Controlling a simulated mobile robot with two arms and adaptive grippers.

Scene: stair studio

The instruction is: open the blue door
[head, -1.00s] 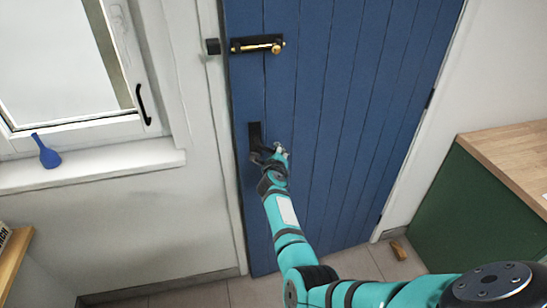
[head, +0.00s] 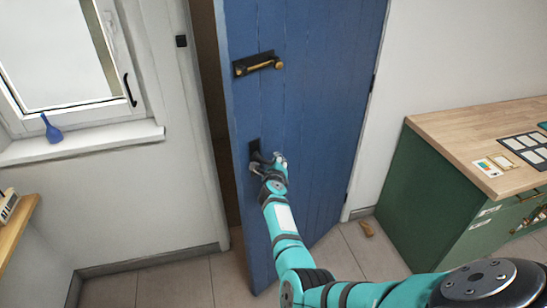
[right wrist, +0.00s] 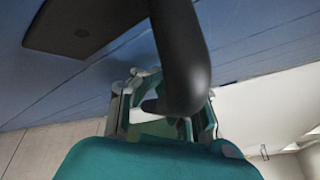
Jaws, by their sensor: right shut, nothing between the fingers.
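The blue door (head: 310,120) stands ajar, with a dark gap along its left edge. Its hinge side is on the right. A black handle (head: 254,152) sits on the door near the left edge, and its dark curved lever (right wrist: 185,60) shows large in the right wrist view. My right gripper (head: 279,160) is at this handle, with its fingers shut next to the lever and nothing between them. The lever hides part of the fingers in the wrist view. A brass bolt (head: 262,66) on a black plate is higher on the door. My left gripper is not in view.
A green cabinet with a wooden top (head: 440,124) stands on the right. A small wooden wedge (head: 367,229) lies on the floor by the wall. Tiled floor is clear before the door.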

